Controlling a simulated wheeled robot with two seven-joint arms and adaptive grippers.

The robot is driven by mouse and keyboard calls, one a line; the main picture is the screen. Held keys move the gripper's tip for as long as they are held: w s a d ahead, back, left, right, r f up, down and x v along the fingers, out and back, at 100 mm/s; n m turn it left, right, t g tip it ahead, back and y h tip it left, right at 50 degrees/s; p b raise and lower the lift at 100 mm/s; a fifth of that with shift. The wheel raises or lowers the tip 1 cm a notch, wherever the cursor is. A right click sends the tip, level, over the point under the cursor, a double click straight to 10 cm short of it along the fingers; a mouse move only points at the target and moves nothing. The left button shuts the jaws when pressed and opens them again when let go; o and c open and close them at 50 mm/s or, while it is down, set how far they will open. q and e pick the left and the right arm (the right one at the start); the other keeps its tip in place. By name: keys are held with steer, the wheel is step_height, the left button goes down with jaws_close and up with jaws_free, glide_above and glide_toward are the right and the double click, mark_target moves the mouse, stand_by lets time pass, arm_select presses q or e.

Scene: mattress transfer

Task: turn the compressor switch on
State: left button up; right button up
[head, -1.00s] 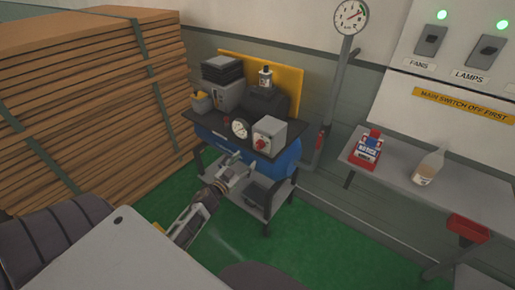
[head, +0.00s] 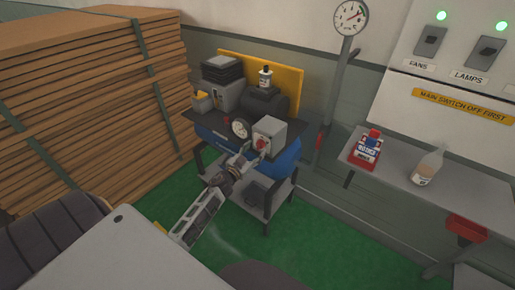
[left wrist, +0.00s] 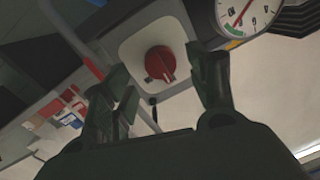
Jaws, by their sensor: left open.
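The compressor (head: 288,165) is a blue tank with a dark top plate on a grey stand. On its front right is a light grey switch box (head: 271,131) with a red rotary knob (head: 262,144). In the left wrist view the red knob (left wrist: 160,64) sits on a pale plate, ahead of and between my fingers. My left gripper (head: 248,156) is open and empty, just in front of the switch box; its fingers (left wrist: 162,88) spread either side of the knob in that view, and I cannot tell any contact. My right gripper is not in view.
A round gauge (head: 240,128) sits left of the switch box. Stacked brown boards (head: 90,90) stand at the left. A bench (head: 400,180) with a red-and-white pack (head: 365,148) and a bottle (head: 428,166) is at the right. Green floor (head: 320,240) is clear in front.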

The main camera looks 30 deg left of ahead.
mark_target(260, 145)
arm_select(q)
steer(key=shift+w, duration=1.5)
steer(key=c, duration=1)
